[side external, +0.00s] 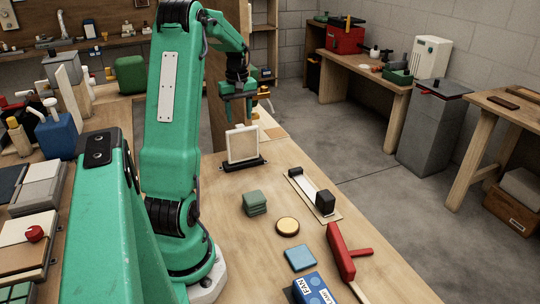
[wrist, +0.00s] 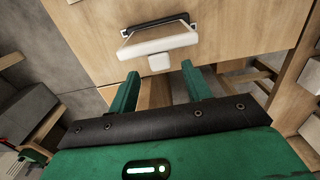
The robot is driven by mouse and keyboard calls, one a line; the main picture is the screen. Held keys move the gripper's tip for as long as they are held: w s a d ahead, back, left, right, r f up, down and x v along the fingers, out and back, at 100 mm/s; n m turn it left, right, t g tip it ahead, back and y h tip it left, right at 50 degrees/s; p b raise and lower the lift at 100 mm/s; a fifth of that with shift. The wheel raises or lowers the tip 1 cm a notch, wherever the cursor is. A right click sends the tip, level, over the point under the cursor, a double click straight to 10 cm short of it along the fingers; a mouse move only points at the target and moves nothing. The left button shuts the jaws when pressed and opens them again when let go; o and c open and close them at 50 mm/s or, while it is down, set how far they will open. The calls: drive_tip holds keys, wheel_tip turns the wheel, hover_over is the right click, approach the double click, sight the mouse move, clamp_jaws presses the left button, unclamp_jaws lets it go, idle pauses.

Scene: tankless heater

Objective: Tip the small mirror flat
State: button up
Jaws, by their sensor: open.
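The small mirror (side external: 243,145) is a pale panel in a light frame, standing roughly upright on a black base (side external: 245,164) on the wooden bench. In the wrist view the mirror (wrist: 158,42) shows foreshortened as a whitish panel, with a small pale tab (wrist: 159,62) at its near edge and the black base beyond it. My gripper (side external: 239,113) is open and empty, above the mirror's top edge and apart from it in the side view. In the wrist view my gripper (wrist: 160,71) has its two green fingers spread, with the tab near the gap between them. The mirror's far face is hidden in the side view.
A grey-green block stack (side external: 255,203), a rail with a black block (side external: 325,202), a yellow disc (side external: 287,226), a blue square (side external: 300,257) and a red tool (side external: 341,251) lie on the near bench. Bare wood lies around the mirror's base.

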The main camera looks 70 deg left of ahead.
sight(240, 125)
drive_tip(key=shift+f, duration=1.65)
clamp_jaws()
